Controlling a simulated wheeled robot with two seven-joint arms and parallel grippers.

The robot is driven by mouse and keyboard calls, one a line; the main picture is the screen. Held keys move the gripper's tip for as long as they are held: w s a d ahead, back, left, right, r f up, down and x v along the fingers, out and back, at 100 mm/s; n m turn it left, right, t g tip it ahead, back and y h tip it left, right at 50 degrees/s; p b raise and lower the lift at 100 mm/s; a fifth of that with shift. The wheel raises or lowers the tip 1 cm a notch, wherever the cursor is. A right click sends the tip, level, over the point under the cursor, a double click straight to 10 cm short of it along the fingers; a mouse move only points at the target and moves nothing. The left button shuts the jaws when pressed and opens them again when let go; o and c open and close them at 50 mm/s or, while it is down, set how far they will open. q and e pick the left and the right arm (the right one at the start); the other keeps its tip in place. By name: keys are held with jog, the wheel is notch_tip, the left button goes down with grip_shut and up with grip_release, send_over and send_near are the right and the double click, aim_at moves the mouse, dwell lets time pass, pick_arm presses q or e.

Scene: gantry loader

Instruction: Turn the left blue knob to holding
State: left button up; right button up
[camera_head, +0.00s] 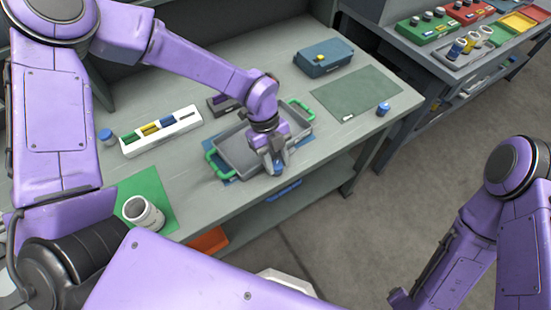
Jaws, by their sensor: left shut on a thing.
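My left gripper (277,158) reaches down over the near right part of a grey tray with green handles (235,147). Its fingers are shut on a small blue thing, taken to be the left blue knob (281,169), of which only a little shows below the fingertips. The fingers hide most of it, so its pointer and any marks cannot be read. Another blue knob-like piece (383,109) stands at the right end of the bench, apart from the gripper. My right arm is at the lower right; its gripper is out of view.
A blue box (323,58) and a green mat (357,94) are at the back right of the bench (190,205). A white rack (161,132) with coloured pieces is on the left. A white cup (143,213) stands on a green sheet. Another bench (400,47) is beyond.

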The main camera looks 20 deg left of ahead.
pick_arm(q)
jog(key=shift+f, duration=0.15)
jog(key=n+b, duration=0.1)
jog(key=n, duration=0.1)
jog(key=n+t+b, duration=0.1)
jog(key=n+b, duration=0.1)
jog(key=shift+s+a+f+n+t+h+b, duration=0.1)
jog(key=shift+s+f+n+t+h+b, duration=0.1)
jog(key=shift+n+t+h+b, duration=0.15)
jog(key=shift+s+r+n+t+b, duration=0.1)
jog(key=shift+n+t+b, duration=0.65)
jog(key=shift+n+b, duration=1.15)
jog(key=shift+n, duration=0.25)
jog(key=o, duration=1)
jog(key=shift+a, duration=0.1)
jog(key=shift+r, duration=0.1)
